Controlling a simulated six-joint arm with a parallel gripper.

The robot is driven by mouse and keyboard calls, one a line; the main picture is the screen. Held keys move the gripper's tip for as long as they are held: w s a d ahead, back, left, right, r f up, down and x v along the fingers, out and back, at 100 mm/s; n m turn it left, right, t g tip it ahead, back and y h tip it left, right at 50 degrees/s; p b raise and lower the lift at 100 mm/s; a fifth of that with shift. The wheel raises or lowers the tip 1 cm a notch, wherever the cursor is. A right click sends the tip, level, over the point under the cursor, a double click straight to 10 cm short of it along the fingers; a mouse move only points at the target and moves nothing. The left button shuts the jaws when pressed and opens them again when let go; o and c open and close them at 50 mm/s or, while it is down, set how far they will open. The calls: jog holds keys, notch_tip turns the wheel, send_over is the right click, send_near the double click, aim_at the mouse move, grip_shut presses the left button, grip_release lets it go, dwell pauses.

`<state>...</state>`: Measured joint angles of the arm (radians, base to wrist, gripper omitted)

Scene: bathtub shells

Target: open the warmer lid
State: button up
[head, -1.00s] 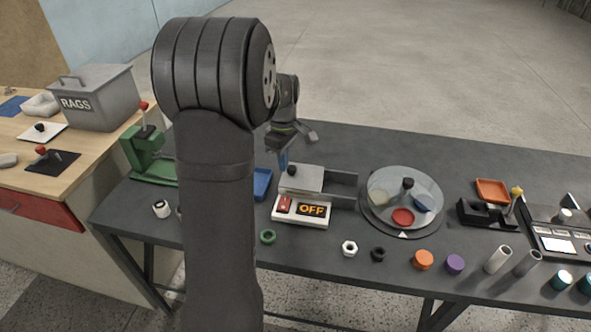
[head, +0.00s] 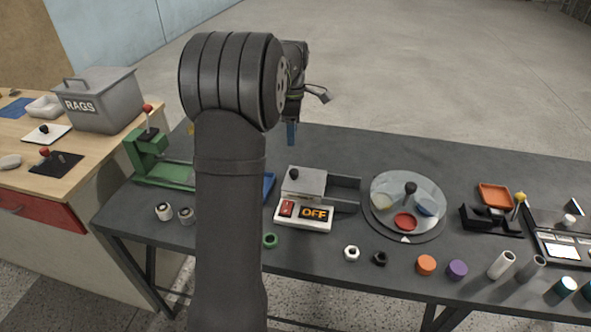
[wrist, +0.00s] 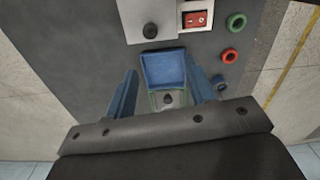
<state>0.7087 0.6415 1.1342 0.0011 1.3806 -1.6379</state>
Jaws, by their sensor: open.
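The warmer (head: 301,218) has a white front with a red switch and an orange "OFF" display. Its grey lid (head: 308,182) lies flat over the body, with a black knob (head: 294,174) at its left. Dark rails or an open frame (head: 344,190) stretch to the right of the lid. The wrist view shows the lid (wrist: 178,18) and knob (wrist: 150,31) at the top. My gripper (head: 291,133) is open and empty, above and behind the lid, apart from the knob. In the wrist view its blue fingers (wrist: 160,70) stand wide apart.
A blue tray (wrist: 164,70) lies left of the warmer, mostly hidden by my arm in the head view. A round turntable (head: 398,222) stands right of the warmer. A green press (head: 150,160) stands left. Nuts and caps line the front edge.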

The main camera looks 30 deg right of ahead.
aim_at(294, 171)
jog(key=shift+n, duration=0.7)
jog(key=f, duration=0.5)
jog(key=d+f, duration=0.1)
jog(key=f, duration=0.4)
jog(key=w+f, duration=0.1)
jog(key=f, duration=0.4)
jog(key=shift+w+d+f, duration=0.1)
jog(key=shift+d+f, duration=0.05)
jog(key=shift+f, duration=0.1)
